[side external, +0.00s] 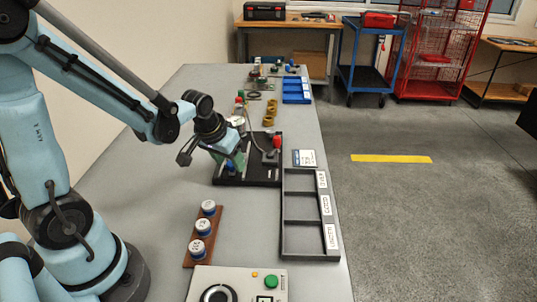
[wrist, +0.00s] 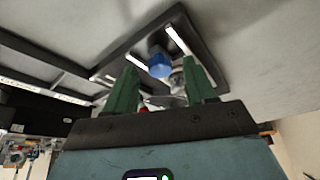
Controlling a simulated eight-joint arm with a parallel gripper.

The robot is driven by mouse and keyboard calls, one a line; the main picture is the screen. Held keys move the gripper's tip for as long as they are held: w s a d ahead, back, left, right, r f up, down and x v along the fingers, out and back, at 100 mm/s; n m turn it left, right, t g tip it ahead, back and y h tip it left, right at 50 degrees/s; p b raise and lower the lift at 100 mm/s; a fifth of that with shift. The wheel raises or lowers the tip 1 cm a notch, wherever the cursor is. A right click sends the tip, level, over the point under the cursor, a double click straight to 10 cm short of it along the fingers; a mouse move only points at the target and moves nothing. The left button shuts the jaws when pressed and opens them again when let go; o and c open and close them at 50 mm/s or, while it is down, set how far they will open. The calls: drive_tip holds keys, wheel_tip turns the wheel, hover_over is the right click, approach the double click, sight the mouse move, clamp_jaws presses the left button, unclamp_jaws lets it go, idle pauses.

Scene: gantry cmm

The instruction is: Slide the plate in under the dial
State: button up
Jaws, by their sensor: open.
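My gripper (side external: 232,160) hangs low over the left part of a black base (side external: 262,181). Its green fingers are apart in the wrist view (wrist: 159,68). A blue knob-like piece (side external: 231,169) stands at the base's left front, close to the fingers. It also shows beyond the gap between the fingertips in the wrist view (wrist: 160,64); I cannot tell whether they touch it. A stand with a red top (side external: 277,141) rises at the base's right; a small grey part beside it may be the dial. I cannot pick out the plate clearly.
A dark three-compartment tray (side external: 283,222) with labels lies in front right, empty. A brown rack (side external: 190,262) holds three white-topped pucks. A control box (side external: 275,294) with a green button is at the near edge. Brass rings (side external: 269,112) and a blue tray (side external: 296,90) lie farther back.

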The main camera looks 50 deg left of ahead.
drive_tip(key=shift+f, duration=0.1)
drive_tip(key=shift+c, duration=0.2)
clamp_jaws()
drive_tip(key=shift+w+a, duration=1.7)
drive_tip(key=shift+w, duration=0.05)
drive_tip(key=shift+o, duration=0.2)
unclamp_jaws()
drive_tip(key=shift+s, duration=0.1)
drive_tip(key=v, duration=1.2)
